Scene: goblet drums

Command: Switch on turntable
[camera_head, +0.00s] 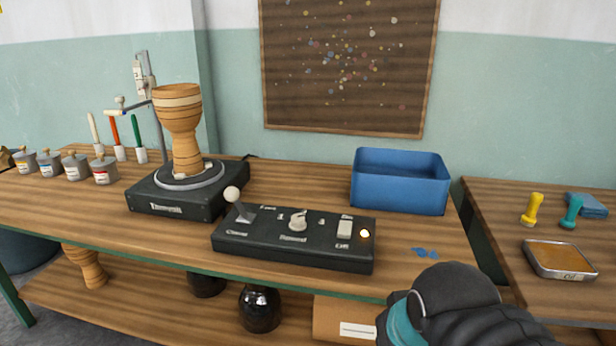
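The turntable (150,203) is a black box with a round grey plate, on the left of the workbench. A wooden goblet drum (181,130) stands upright on its plate. In front and to the right lies a black control panel (294,262). A black and teal part of my arm shows at the bottom right; my gripper's fingers are out of view.
A blue bin (400,182) stands behind the panel to the right. Small paint pots (104,170) and upright coloured tools stand at the far left. A blue smear (424,253) marks the bench right of the panel. Stamps and an ink pad (560,260) are on the right table.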

